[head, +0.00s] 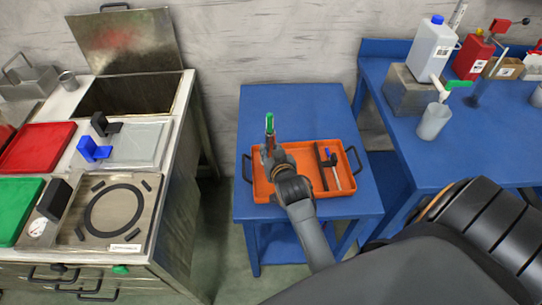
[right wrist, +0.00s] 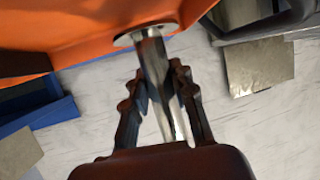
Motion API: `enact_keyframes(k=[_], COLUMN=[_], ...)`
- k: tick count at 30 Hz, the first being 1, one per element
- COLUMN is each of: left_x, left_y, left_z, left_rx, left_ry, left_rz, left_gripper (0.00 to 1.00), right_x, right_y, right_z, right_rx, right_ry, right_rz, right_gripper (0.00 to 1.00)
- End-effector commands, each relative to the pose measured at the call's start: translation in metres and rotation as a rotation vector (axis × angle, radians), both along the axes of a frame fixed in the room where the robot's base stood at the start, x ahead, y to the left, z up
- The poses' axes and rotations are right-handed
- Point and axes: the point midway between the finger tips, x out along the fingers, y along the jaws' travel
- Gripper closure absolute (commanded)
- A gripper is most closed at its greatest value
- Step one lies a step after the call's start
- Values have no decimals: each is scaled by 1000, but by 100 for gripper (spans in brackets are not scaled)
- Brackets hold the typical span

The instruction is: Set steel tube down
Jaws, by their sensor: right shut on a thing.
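My right gripper (head: 271,157) reaches over the left part of an orange tray (head: 331,205) on a blue table. In the right wrist view its two fingers (right wrist: 162,95) are closed around a shiny steel tube (right wrist: 154,62). The tube has a wide round flange at its upper end in that view, close to the orange surface (right wrist: 75,22). I cannot tell whether the tube touches the tray. In the head view a narrow piece with a green top (head: 269,122) shows just beyond the gripper; its lower part is hard to make out. My left gripper is not in view.
The tray's right part holds a dark divider (head: 321,166) and a small blue-and-white item (head: 332,168). The blue table (head: 290,100) is bare behind the tray. A steel bench (head: 187,110) stands left. A blue workbench (head: 490,130) with a white jug (head: 432,48) stands right.

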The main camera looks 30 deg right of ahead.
Motion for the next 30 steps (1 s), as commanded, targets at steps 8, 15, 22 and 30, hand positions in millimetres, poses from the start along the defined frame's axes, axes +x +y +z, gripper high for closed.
enact_keyframes(k=[8, 15, 22, 30], left_x=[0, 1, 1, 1], left_y=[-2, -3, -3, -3], left_z=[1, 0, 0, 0], left_rx=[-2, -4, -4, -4], left_ry=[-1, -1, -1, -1], left_rz=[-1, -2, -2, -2], left_gripper=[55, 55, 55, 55], right_x=[-1, -1, -1, -1], right_y=[0, 0, 0, 0], right_z=[-29, -29, -32, -31], right_rx=[0, 1, 2, 2], right_ry=[-1, -2, 0, 0], right_rz=[-1, -1, -1, -1], right_gripper=[100, 100, 52, 52])
